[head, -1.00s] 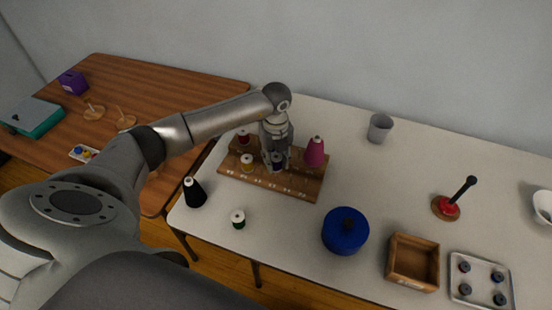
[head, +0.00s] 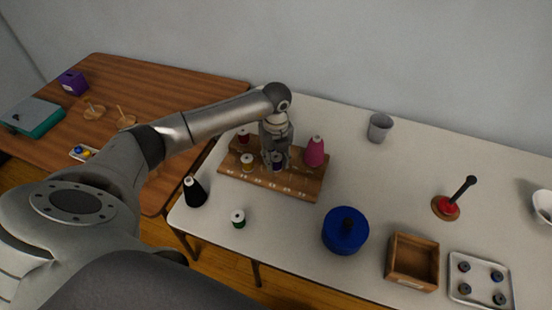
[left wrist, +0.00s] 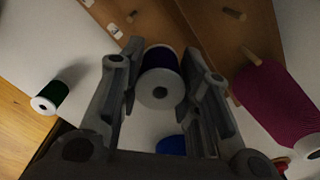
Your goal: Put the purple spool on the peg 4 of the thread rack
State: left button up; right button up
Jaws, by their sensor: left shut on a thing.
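The purple spool (head: 278,160), dark with a pale end, is between the fingers of my left gripper (head: 276,163), which is shut on it. In the left wrist view, the purple spool (left wrist: 161,60) shows its white end between the two fingers of the left gripper (left wrist: 160,95). The wooden thread rack (head: 240,182) with its numbered front edge lies under and around the gripper. I cannot tell which peg the spool is over or whether it touches one. Bare pegs (left wrist: 250,56) show in the left wrist view. My right gripper is not in view.
A yellow spool (head: 247,160), a red spool (head: 243,135) and a magenta cone (head: 315,150) stand on the rack close to the gripper. A black cone (head: 195,193) and a green spool (head: 238,218) stand in front. A blue pot (head: 345,232) is to the right.

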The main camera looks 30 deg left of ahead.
pick_arm(q)
jog(key=shift+f, duration=0.15)
jog(key=shift+f+b, duration=1.25)
jog(key=shift+f, duration=0.4)
jog(key=shift+f, duration=0.1)
jog(key=o, duration=0.9)
jog(key=shift+o, duration=0.2)
notch_tip(320, 180, up, 12)
